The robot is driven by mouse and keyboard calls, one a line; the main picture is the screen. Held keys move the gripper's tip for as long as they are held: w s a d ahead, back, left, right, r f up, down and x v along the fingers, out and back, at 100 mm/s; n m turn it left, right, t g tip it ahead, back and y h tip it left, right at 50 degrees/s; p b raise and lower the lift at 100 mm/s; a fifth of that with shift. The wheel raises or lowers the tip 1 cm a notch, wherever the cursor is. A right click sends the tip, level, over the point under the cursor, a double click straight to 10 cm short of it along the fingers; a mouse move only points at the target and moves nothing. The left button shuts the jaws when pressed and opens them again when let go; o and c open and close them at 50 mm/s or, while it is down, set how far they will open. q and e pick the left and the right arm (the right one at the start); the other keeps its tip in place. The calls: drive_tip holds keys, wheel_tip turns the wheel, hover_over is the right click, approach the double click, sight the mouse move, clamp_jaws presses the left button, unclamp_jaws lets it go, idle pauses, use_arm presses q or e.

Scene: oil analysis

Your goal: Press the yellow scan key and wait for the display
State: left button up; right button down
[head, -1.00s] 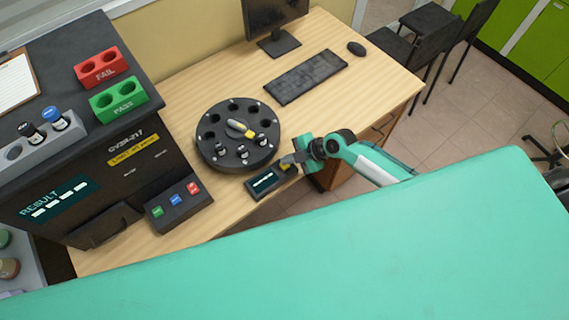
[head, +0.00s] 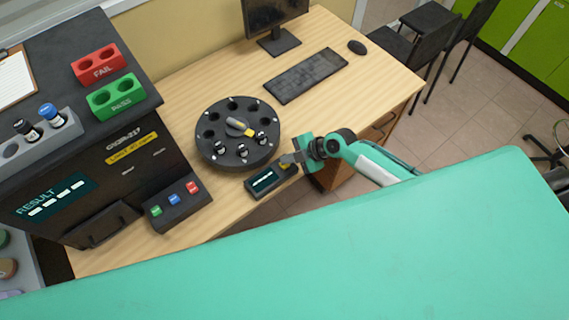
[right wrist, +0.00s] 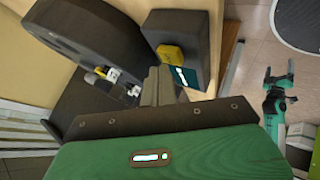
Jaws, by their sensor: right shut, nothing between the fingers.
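The small dark scanner (head: 254,190) lies on the wooden desk in front of the round carousel. Its lit display (head: 264,179) shows pale marks too small to read. The yellow scan key (head: 286,167) is at its right end, partly hidden by my right gripper (head: 287,159). In the right wrist view, the yellow key (right wrist: 170,53) and display (right wrist: 184,77) are just beyond the shut, empty fingers of my right gripper (right wrist: 158,82). I cannot tell whether they touch the key. A small teal gripper (right wrist: 277,85), seemingly my left, hangs at the right there; its jaws are unclear.
The carousel (head: 205,155) holds several vials close behind the scanner. The dark analyser (head: 90,180) with its RESULT panel and button box (head: 180,214) stands at left. A keyboard (head: 305,76) and monitor (head: 276,15) are at the back. Bare desk (head: 350,95) lies at right.

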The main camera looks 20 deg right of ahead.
drive_tip(key=shift+f+b, duration=0.65)
idle(0.8)
drive_tip(key=shift+r, duration=0.2)
drive_tip(key=shift+r+p, duration=0.5)
drive_tip(key=shift+r, duration=0.25)
drive_tip(key=shift+r+p, duration=1.55)
drive_tip(key=shift+r, duration=1)
